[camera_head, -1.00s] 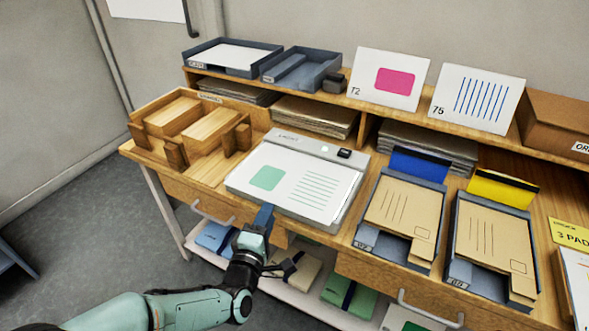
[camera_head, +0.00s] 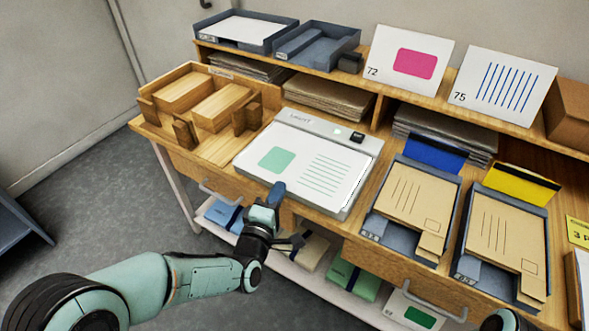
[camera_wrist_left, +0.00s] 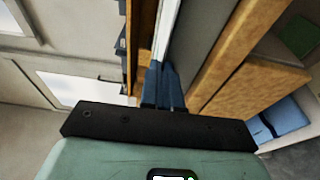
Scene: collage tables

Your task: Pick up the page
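The page (camera_head: 295,162) is a white sheet with a green square and green lines. It lies flat on the light pad (camera_head: 325,129) on the desk. My left gripper (camera_head: 277,190) has its blue fingers at the page's front edge. In the left wrist view, the blue fingers (camera_wrist_left: 163,85) are close together beside the thin, pale edge of the pad or page. I cannot tell whether the page is between them. A dark rounded part at the bottom right of the head view may be my right arm; its gripper does not show.
A wooden divided tray (camera_head: 210,75) stands left of the pad. Two grey trays with brown envelopes (camera_head: 412,205) (camera_head: 500,235) stand to the right. Cards numbered 72 (camera_head: 408,62) and 75 (camera_head: 503,85) stand on the shelf behind. Drawers and a lower shelf with packets (camera_head: 352,280) are below the desk front.

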